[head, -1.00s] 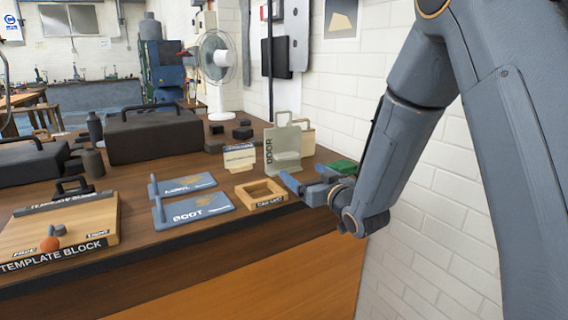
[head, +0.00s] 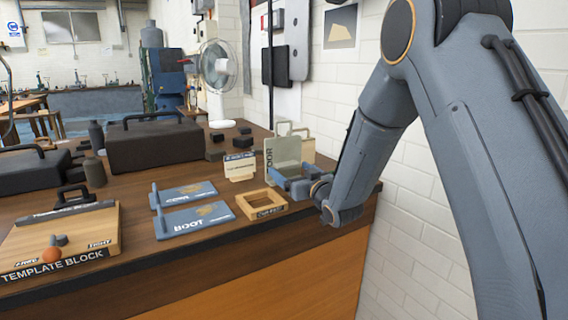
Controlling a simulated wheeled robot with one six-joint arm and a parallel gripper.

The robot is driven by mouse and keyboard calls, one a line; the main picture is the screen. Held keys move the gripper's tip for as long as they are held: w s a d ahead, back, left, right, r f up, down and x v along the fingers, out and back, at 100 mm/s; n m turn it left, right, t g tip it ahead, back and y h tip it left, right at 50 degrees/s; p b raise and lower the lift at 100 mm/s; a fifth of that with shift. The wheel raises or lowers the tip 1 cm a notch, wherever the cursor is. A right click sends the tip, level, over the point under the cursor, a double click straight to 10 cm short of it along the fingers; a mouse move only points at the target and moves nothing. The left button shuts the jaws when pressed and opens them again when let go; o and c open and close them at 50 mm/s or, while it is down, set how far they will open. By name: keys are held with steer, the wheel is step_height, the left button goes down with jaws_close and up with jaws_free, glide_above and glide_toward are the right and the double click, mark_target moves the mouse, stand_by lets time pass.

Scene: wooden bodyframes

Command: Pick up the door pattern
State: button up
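The door pattern (head: 283,150) is a pale grey-green upright board with a handle loop on top and the word DOOR down its left edge. It stands on the wooden bench near the wall. My gripper (head: 284,178) is low in front of it and hides its lower part. The fingers look spread apart, with nothing seen between them. I cannot tell whether they touch the pattern.
A square wooden frame (head: 243,206) lies just left of my gripper. A small upright sign (head: 240,170) stands behind it. Flat blue BOOT (head: 192,221) and second blue (head: 184,194) patterns lie further left. The template block (head: 100,232) is at front left. The wall is close on the right.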

steer(key=c, duration=1.2)
glide_toward(292, 139)
steer(key=w+a, duration=0.1)
steer(key=a+r, duration=0.1)
steer(key=a, duration=0.1)
steer(key=w+a, duration=0.1)
steer(key=shift+w+a+r, duration=0.3)
steer(key=shift+a+r, duration=0.05)
